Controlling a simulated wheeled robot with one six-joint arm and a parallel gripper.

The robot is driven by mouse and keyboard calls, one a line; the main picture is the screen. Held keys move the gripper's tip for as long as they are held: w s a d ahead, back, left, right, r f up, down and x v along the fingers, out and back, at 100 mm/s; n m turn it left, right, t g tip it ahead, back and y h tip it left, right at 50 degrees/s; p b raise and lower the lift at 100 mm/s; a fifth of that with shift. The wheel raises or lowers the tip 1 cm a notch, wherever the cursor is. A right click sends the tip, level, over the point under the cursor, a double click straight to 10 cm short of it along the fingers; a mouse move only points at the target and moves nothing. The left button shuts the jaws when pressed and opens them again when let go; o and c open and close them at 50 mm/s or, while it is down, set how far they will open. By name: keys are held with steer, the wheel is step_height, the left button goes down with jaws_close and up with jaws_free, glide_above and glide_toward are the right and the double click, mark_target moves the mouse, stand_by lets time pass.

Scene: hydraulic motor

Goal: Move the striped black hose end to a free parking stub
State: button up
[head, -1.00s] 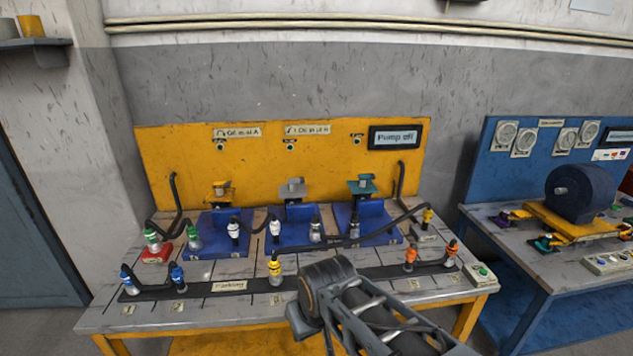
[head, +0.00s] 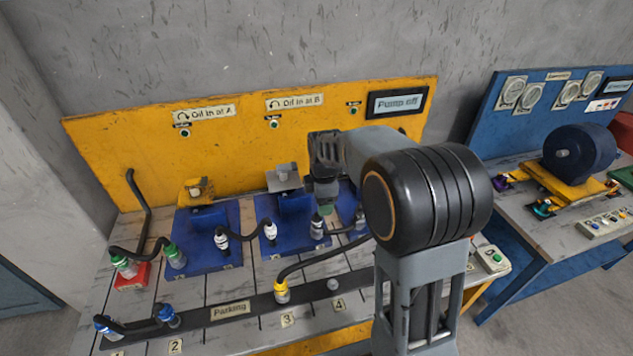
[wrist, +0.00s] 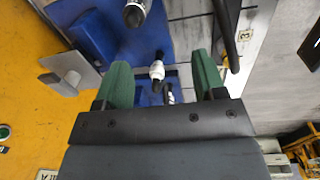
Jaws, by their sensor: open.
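My gripper (wrist: 157,85) is open, with green fingers either side of a pale-collared black hose end (wrist: 157,70) in the wrist view. I cannot tell whether it reaches that end's depth. In the head view my gripper (head: 325,200) is over a pale-collared hose end (head: 316,226) on the blue plates, partly hiding the spot. Two more white-and-black hose ends (head: 221,239) and (head: 270,231) stand to its left, joined by a hose. Which collar is striped is too small to tell. On the parking strip (head: 245,303), a bare stub (head: 333,284) stands at number 4.
A yellow-collared end (head: 281,291) stands at parking 3; two blue ends (head: 104,325) and (head: 167,315) stand at the left. Green ends (head: 124,266) stand near a red block. The yellow panel (head: 240,130) rises behind. My arm hides the bench's right part.

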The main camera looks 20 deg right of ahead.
steer(key=w+f+n, duration=0.1)
steer(key=w+n, duration=0.1)
steer(key=w+f+n+p, duration=0.1)
steer(key=w+n, duration=0.1)
steer(key=w+f+n+g+p, duration=0.1)
steer(key=n, duration=0.1)
steer(key=shift+w+d+f+n, duration=0.15)
steer(key=shift+w+f+n, duration=0.15)
steer(key=shift+w, duration=0.1)
steer(key=shift+f+b, duration=3)
steer(key=shift+f, duration=1.55)
steer(key=shift+c, duration=0.2)
jaws_close()
steer(key=shift+r, duration=0.2)
steer(key=shift+r, duration=0.1)
steer(key=shift+r, duration=0.1)
